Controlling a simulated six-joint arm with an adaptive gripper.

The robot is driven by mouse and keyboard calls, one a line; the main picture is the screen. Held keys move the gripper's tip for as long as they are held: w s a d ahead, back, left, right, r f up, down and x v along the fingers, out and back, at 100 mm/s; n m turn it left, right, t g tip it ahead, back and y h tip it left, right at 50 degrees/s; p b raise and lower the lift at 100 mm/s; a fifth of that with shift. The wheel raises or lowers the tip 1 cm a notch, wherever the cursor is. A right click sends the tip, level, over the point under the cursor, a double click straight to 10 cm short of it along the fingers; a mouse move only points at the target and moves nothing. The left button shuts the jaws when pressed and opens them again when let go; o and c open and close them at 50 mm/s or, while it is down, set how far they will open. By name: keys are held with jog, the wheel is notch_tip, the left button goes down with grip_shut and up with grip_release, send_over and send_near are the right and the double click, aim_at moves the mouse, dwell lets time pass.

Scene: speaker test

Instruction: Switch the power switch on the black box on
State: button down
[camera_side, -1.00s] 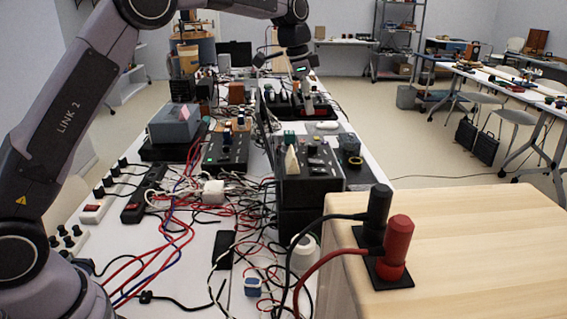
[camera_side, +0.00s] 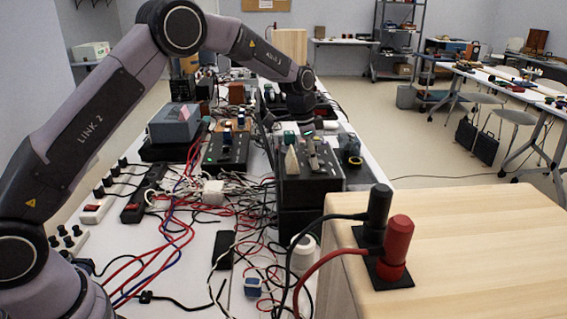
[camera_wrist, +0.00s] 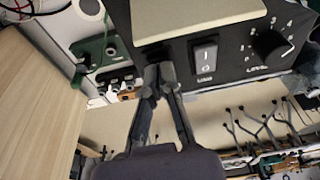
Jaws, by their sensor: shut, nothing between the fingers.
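The black box (camera_wrist: 235,50) fills the upper right of the wrist view. Its dark panel carries a rocker switch (camera_wrist: 204,57) marked I and O, with a round black knob (camera_wrist: 271,45) to the right. I cannot tell which way the rocker is pressed. My gripper (camera_wrist: 160,74) is shut and empty. Its fingertips show left of the switch and a little below it; contact with the panel is not clear. In the side view a black box (camera_side: 310,190) stands on the bench below my arm, and its switch cannot be made out there.
A wooden block (camera_side: 470,245) with a red plug (camera_side: 396,246) and a black plug (camera_side: 376,208) stands at front right. Tangled cables and a grey case (camera_side: 174,124) crowd the bench to the left. A green board (camera_wrist: 95,50) lies left of my fingers in the wrist view.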

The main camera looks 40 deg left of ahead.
jog(key=shift+f, duration=0.1)
jog(key=shift+s+a+f, duration=0.1)
jog(key=shift+a+f, duration=0.05)
jog(key=shift+f, duration=0.15)
dwell(0.3)
jog(key=shift+w+d+r, duration=0.4)
jog(key=shift+w+d, duration=0.15)
jog(key=shift+d, duration=0.05)
jog(key=shift+r, duration=0.3)
jog(key=s+a+v, duration=0.2)
jog(key=v, duration=1.1)
jog(key=shift+f, duration=0.3)
